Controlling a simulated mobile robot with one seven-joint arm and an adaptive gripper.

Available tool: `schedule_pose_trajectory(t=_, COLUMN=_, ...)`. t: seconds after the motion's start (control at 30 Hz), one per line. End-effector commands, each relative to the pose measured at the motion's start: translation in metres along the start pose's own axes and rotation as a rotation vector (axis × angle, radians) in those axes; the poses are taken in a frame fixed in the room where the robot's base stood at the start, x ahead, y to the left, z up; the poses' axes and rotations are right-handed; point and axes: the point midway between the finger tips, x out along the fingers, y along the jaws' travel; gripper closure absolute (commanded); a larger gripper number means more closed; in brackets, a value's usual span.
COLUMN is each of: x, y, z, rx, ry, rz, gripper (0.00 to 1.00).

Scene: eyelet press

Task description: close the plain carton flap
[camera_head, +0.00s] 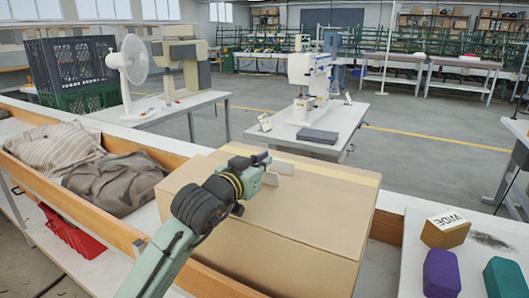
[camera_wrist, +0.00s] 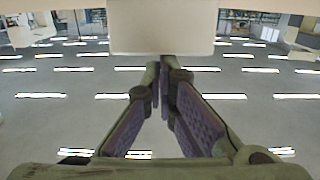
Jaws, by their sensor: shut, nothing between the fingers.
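The large brown carton (camera_head: 300,225) stands in the middle of the head view, with a paler strip along the far part of its top. Its top looks mostly flat; I cannot make out which panel is the plain flap or how far it is open. My gripper (camera_head: 264,160) is over the carton's top, reaching in from the lower left. In the wrist view its fingers (camera_wrist: 165,64) meet at the tips with nothing between them. A pale flat piece (camera_wrist: 162,26) lies just beyond the tips. I cannot tell whether the tips touch the carton.
A wooden-sided bin (camera_head: 120,232) with cloth bundles is on the left. On the right a surface holds a small box marked WIDE (camera_head: 445,230), a purple block (camera_head: 441,273) and a teal block (camera_head: 505,278). A white press (camera_head: 313,75) stands on a table behind.

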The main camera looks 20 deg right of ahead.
Motion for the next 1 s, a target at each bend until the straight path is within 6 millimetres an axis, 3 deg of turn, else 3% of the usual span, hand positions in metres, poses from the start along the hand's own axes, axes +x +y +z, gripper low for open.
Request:
schedule_pose_trajectory(t=0.73, x=0.004, y=0.000, z=0.007, rx=0.000, ry=-0.061, rz=0.000, gripper=1.00)
schedule_pose_trajectory(t=0.87, x=0.006, y=0.000, z=-0.002, rx=0.000, ry=-0.060, rz=0.000, gripper=1.00)
schedule_pose_trajectory(t=1.0, x=0.012, y=0.000, z=-0.025, rx=-0.001, ry=-0.061, rz=0.000, gripper=1.00)
